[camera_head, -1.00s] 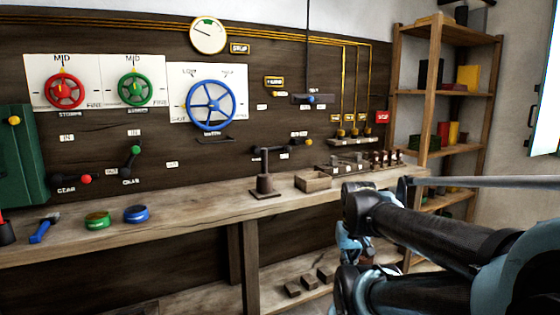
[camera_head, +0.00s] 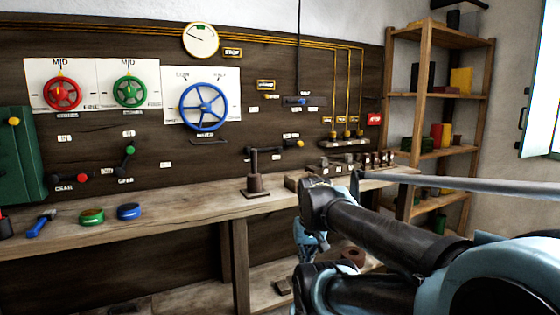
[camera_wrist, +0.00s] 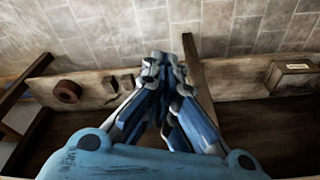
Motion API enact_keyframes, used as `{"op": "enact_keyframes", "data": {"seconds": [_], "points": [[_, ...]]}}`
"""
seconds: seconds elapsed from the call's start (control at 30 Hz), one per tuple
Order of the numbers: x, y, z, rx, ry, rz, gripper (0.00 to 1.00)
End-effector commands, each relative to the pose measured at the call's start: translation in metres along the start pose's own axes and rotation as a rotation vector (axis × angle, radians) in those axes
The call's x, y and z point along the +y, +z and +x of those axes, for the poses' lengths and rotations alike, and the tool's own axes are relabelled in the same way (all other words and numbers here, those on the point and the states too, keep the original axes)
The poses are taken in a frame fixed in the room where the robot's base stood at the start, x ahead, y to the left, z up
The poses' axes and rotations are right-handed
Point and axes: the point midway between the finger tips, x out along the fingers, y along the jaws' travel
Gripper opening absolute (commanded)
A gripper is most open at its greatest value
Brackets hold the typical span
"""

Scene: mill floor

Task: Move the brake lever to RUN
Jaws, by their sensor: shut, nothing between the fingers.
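A lever with a yellow knob (camera_head: 299,143) lies nearly level on the dark wall panel, above the bench. Its small labels are too blurred to read, so I cannot tell for certain that it is the brake lever or which side is RUN. My gripper (camera_wrist: 166,62) is shut and empty in the wrist view, pointing down over the lower shelf and tiled floor. In the head view my arm hides much of the gripper, which hangs low in front of the bench, below and apart from the lever.
The bench (camera_head: 185,207) carries a dark upright post (camera_head: 254,177). Red-knobbed (camera_head: 82,177) and green-knobbed (camera_head: 130,150) levers and a blue wheel (camera_head: 203,106) are on the panel. A brown ring (camera_wrist: 66,91) and a labelled box (camera_wrist: 290,75) lie on the lower shelf.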

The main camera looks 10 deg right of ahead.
Motion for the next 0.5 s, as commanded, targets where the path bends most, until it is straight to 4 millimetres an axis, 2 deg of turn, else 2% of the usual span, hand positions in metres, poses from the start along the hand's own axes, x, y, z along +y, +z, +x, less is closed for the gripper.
{"op": "enact_keyframes", "data": {"seconds": [0.17, 0.5], "points": [[-0.014, -0.05, -0.021, 0.042, -0.077, 0.281, 0.0], [-0.037, -0.183, -0.062, 0.079, -0.326, 1.036, 0.0]]}}
